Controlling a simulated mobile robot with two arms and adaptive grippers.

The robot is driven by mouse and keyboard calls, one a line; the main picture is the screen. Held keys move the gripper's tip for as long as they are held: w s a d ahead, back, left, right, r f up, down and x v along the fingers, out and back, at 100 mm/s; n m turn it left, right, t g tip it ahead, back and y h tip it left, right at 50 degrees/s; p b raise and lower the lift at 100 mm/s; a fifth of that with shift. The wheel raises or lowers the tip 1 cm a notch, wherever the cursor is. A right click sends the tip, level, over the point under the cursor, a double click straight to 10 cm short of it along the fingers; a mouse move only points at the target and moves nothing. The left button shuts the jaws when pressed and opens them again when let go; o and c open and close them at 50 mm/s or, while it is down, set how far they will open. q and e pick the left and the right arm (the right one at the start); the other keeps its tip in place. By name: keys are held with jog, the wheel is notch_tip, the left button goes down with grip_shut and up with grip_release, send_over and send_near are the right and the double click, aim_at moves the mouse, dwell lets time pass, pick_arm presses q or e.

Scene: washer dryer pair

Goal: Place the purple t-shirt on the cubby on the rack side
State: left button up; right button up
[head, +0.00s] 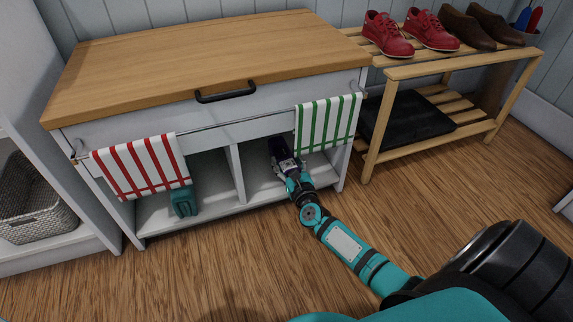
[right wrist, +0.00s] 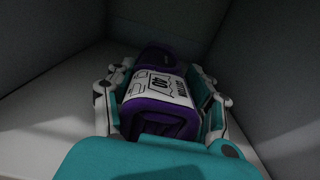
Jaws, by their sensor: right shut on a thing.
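The purple t-shirt (right wrist: 160,115), folded with a white printed panel, is between the fingers of my right gripper (right wrist: 163,100). My right gripper is shut on it. In the head view, my right gripper (head: 287,165) reaches into the right cubby (head: 258,186) of the white cabinet, the one on the rack side. Only a dark bit of the shirt (head: 280,147) shows there. In the right wrist view, the shirt is inside the cubby, between grey walls and above the pale floor; I cannot tell whether it touches the floor. My left gripper is not in view.
The left cubby holds a teal folded item (head: 184,201). A red-striped towel (head: 142,166) and a green-striped towel (head: 327,124) hang on the cabinet front. The wooden rack (head: 390,100) with shoes stands right. A basket (head: 32,200) is left. Floor in front is clear.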

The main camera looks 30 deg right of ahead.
jog(key=o, duration=1.4)
jog(key=shift+r, duration=0.2)
jog(key=p+v, duration=0.5)
jog(key=v, duration=0.7)
jog(key=shift+f, duration=0.15)
